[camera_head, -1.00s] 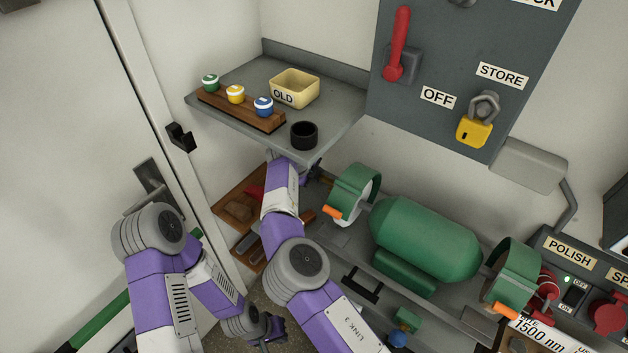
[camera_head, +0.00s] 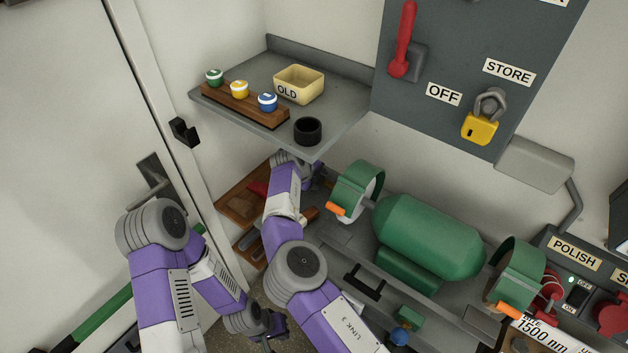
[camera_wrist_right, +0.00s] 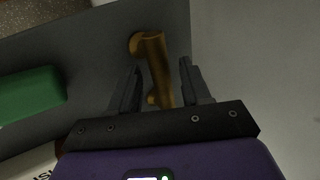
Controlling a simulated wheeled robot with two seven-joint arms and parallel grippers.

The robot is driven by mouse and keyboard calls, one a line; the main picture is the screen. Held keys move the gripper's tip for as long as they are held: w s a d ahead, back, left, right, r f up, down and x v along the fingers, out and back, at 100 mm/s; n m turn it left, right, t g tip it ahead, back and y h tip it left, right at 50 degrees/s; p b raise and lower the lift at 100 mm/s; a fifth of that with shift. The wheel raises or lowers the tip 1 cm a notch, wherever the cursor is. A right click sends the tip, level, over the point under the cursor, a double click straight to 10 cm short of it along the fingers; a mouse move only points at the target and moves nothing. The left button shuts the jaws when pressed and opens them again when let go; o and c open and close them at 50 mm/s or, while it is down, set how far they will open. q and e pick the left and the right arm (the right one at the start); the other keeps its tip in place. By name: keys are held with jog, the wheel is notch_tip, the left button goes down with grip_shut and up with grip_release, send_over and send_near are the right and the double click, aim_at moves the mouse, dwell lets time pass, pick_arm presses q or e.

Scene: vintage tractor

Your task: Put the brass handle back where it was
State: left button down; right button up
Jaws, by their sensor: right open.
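The brass handle (camera_wrist_right: 158,72) shows in the right wrist view as a bar with rounded ends, against a dark grey surface. It lies between the two fingers of my right gripper (camera_wrist_right: 158,82), which are apart on either side of it. I cannot tell whether either finger touches it. In the head view my right gripper is mostly hidden below the grey shelf (camera_head: 345,115), and I cannot make out the handle there. My left gripper (camera_head: 268,332) is low at the left, away from the shelf; its fingers are too small and dark to read.
On the shelf are a wooden rack (camera_head: 250,108) of small pots, a yellow OLD bin (camera_head: 300,90) and a black cup (camera_head: 308,131). A green grinder (camera_head: 425,238) stands to the right of my right forearm. A wall panel (camera_head: 440,60) holds a red lever and yellow padlock.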

jog(key=shift+r, duration=0.25)
jog(key=v, duration=0.2)
jog(key=shift+s+a+r, duration=0.15)
jog(key=shift+a+r, duration=0.1)
jog(key=shift+r, duration=0.05)
jog(key=s+a, duration=0.2)
jog(key=s, duration=0.1)
jog(key=s+a, duration=0.2)
jog(key=s, duration=0.1)
jog(key=s+a, duration=0.3)
jog(key=shift+s+b, duration=0.3)
jog(key=shift+s, duration=0.1)
